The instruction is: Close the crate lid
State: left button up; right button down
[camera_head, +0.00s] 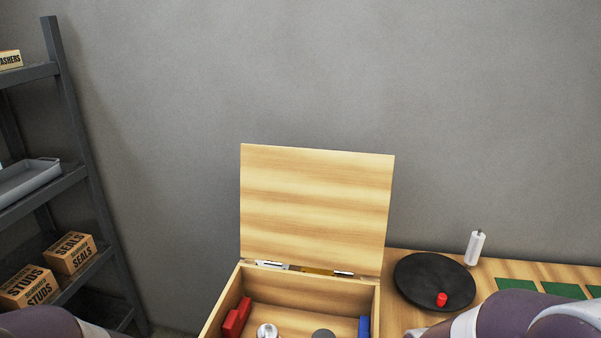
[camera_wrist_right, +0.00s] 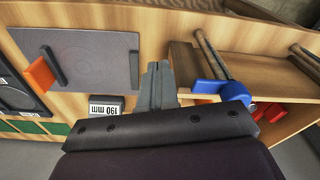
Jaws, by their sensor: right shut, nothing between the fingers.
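The wooden crate (camera_head: 230,301) stands at the bottom of the head view. Its front is cut off by the picture edge. Its lid (camera_head: 317,205) is open and stands up from the hinges at the back edge, leaning slightly. Inside are a red piece (camera_head: 236,318), a pale round metal part, a dark round part and a blue piece (camera_head: 364,326). My right gripper (camera_wrist_right: 158,70) shows in the right wrist view with its fingers together and empty. It is beside wooden walls with blue and red things, which may be the crate. My left gripper is not in view.
Right of the crate, a black disc (camera_head: 433,281) carries a red knob (camera_head: 441,299). A white cylinder (camera_head: 475,247) and green mats (camera_head: 563,290) are beyond. A dark shelf (camera_head: 75,160) with boxes stands left. The wall behind the lid is bare.

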aim_at(314, 208)
jog(key=k+j+z, duration=0.1)
jog(key=j, duration=0.3)
jog(key=k+j+z, duration=0.1)
jog(key=j, duration=0.35)
jog(key=k+j+z, duration=0.1)
jog(key=j, duration=0.3)
jog(key=k+j+z, duration=0.15)
jog(key=j, duration=0.2)
jog(key=i+j+z, duration=0.2)
jog(key=i+j, duration=0.15)
jog(key=j, duration=0.3)
jog(key=i+j+z, duration=0.15)
jog(key=j, duration=0.15)
jog(key=i+j+z, duration=0.1)
jog(key=j, duration=0.25)
jog(key=i+j+z, duration=0.1)
jog(key=j, duration=0.25)
jog(key=i+j+z, duration=0.1)
jog(key=j, duration=0.3)
jog(key=i+j+z, duration=0.15)
jog(key=i+j, duration=0.3)
jog(key=i, duration=0.25)
jog(key=i+j+z, duration=0.15)
jog(key=i+j, duration=0.45)
jog(key=i+l, duration=0.05)
jog(key=i, duration=0.05)
